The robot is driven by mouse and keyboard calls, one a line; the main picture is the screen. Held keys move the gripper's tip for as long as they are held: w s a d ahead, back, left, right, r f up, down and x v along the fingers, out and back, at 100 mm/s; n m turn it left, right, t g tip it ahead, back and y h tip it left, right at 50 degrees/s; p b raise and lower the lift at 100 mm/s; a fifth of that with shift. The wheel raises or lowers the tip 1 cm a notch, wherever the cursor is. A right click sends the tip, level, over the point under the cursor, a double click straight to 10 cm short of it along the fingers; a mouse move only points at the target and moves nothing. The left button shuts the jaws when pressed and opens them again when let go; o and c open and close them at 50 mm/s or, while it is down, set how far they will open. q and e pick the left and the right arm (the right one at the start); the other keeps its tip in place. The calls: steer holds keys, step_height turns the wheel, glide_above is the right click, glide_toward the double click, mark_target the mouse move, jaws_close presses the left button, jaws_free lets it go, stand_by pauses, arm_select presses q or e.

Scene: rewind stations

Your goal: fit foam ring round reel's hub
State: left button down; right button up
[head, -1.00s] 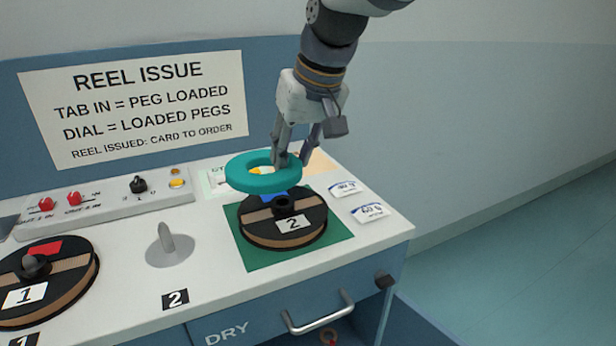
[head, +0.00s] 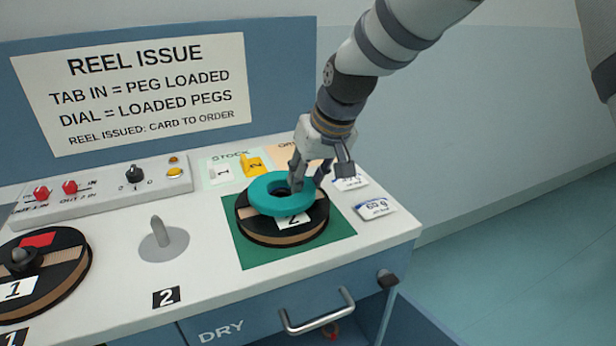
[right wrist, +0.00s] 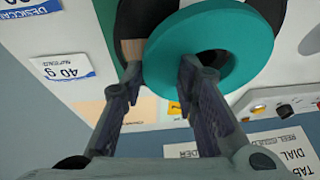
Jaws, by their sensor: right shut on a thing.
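The teal foam ring (head: 268,204) is over reel 2 (head: 262,232), a black-flanged reel with a tan winding lying on a green mat (head: 253,257). My right gripper (head: 308,172) is shut on the ring's rim on the far right side. The right wrist view shows one finger on each side of the rim of the ring (right wrist: 255,40). The ring hides the hub. Its hole shows dark, and I cannot tell whether the hub is inside it or whether the ring touches the reel. My left gripper is not in view.
Reel 1 (head: 68,280) is at the left, and a bare grey peg (head: 158,232) stands between the reels. A switch panel (head: 105,195) is behind. A yellow card (head: 252,164) and white packets (head: 374,208) lie near the mat. The counter's right edge is close to the packets.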

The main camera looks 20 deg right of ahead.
steer(key=shift+s+f, duration=0.25)
steer(key=shift+f, duration=0.5)
steer(key=o, duration=0.8)
steer(key=shift+f, duration=0.2)
steer(key=shift+w, duration=0.1)
steer(key=shift+r, duration=0.2)
steer(key=v, duration=0.9)
steer(key=w+v, duration=0.1)
steer(key=v, duration=0.3)
steer(key=shift+s+r, duration=0.1)
steer(key=shift+r, duration=0.25)
